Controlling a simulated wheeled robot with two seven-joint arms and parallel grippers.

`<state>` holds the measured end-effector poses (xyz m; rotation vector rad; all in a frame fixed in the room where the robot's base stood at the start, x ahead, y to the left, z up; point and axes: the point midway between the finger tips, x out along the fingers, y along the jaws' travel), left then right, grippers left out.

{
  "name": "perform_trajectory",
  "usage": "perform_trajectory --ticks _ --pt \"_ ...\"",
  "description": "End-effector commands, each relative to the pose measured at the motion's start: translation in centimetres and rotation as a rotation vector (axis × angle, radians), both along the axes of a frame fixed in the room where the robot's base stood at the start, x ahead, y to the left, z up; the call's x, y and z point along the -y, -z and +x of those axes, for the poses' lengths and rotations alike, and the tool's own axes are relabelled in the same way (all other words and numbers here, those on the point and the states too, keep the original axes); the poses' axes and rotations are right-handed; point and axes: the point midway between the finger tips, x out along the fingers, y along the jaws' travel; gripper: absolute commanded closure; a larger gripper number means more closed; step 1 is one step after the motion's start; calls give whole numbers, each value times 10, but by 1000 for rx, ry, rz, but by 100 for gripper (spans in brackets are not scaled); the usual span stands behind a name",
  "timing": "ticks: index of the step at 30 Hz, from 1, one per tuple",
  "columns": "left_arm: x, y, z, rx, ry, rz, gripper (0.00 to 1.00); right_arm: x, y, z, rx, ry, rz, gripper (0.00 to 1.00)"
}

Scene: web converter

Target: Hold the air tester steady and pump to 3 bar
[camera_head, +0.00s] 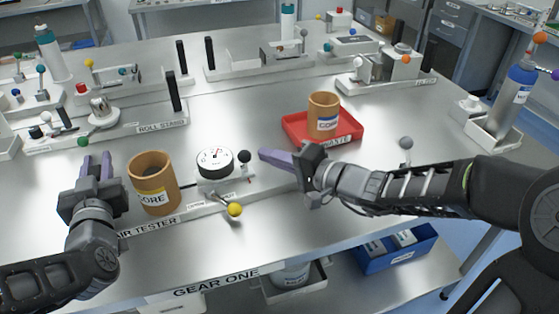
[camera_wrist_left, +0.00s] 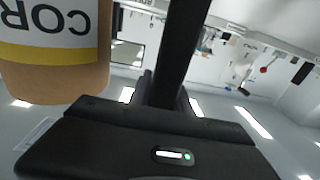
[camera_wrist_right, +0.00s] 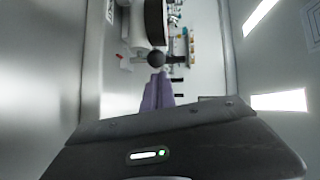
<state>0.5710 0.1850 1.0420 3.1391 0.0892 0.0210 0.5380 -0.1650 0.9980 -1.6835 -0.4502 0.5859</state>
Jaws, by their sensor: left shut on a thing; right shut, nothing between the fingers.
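The air tester (camera_head: 165,222) is a pale base along the front of the bench, with a white round gauge (camera_head: 215,160) and a small lever topped by a black ball (camera_head: 245,157). The gauge reading is too small to tell. A brown core (camera_head: 157,205) stands on its left part, also large in the left wrist view (camera_wrist_left: 60,75). My left gripper (camera_head: 97,160) is shut on a dark upright bar (camera_wrist_left: 186,40), mostly hidden in the head view. My right gripper (camera_head: 263,153) is shut and empty, its tips just right of the black ball, which also shows in the right wrist view (camera_wrist_right: 155,58).
A yellow-knobbed lever (camera_head: 235,210) projects at the tester's front. A red waste tray (camera_head: 345,132) with another core (camera_head: 323,112) stands behind my right gripper. The roll stand (camera_head: 130,128) and other stations lie behind. Bare bench lies between the tester and the roll stand.

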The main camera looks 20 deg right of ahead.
Motion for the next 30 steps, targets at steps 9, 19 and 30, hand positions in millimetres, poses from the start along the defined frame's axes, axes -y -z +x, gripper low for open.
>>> perform_trajectory --ticks 9,19,30 --pt "0 14 -2 -31 2 -2 100 53 -11 -38 6 13 1 100" --pt "0 14 -2 -31 2 -3 100 83 -17 -79 2 11 1 100" --pt "0 14 -2 -31 1 -3 100 85 -18 -83 2 10 3 100"
